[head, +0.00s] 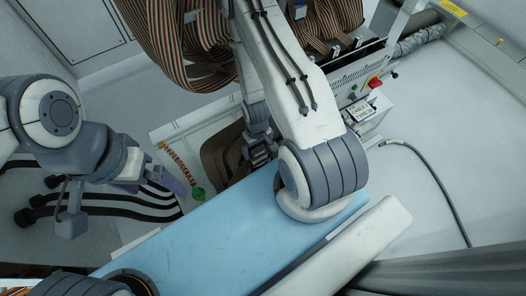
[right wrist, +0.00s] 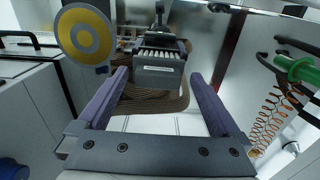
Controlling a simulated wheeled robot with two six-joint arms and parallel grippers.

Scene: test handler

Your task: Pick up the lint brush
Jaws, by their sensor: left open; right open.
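What looks like the lint brush (right wrist: 158,62), a dark body with a row of pale bristles and a small label, is upper middle in the right wrist view. It lies ahead of my right gripper (right wrist: 157,84), in line with the gap between its open fingers and apart from them. In the head view I cannot make out the brush; my right gripper (head: 259,157) is small and partly hidden near the brown striped ribbon. My left gripper (head: 162,182) is open and empty at the left, its purple fingers pointing right.
A yellow and grey disc (right wrist: 85,33) is close to the left finger in the right wrist view. A green handle (head: 198,192) with an orange coiled cord (head: 180,163) lies between my arms. A blue surface (head: 215,235) is bare in front. A red knob (head: 374,82) is on the machine.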

